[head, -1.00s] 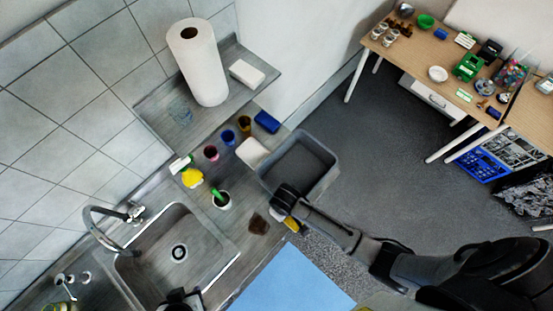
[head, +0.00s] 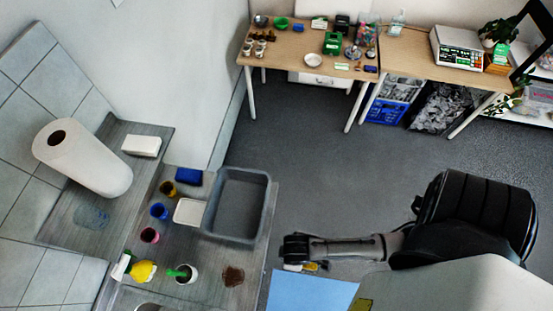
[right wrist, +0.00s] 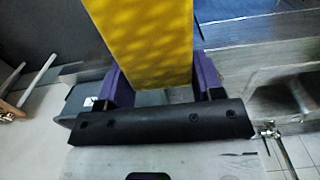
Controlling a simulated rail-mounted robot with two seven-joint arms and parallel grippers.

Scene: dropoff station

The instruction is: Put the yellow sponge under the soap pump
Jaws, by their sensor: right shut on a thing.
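The yellow sponge (right wrist: 140,40) is a long yellow block, large in the right wrist view. My right gripper (right wrist: 158,82) is shut on it, with a purple finger on each side. In the head view my right gripper (head: 298,262) is in front of the counter's right edge, above a light blue surface, and a bit of yellow shows beneath it. A clear bottle (head: 398,24) that looks like a pump bottle stands on the far desk; I cannot tell if it is the soap pump. My left gripper is out of view.
The counter holds a grey tub (head: 238,235), a white block (head: 189,212), a blue block (head: 189,177), small cups, a white cup (head: 187,274) with something green and a yellow bottle-like thing (head: 143,272). A paper roll (head: 85,160) stands on a ledge. The floor between counter and desks is clear.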

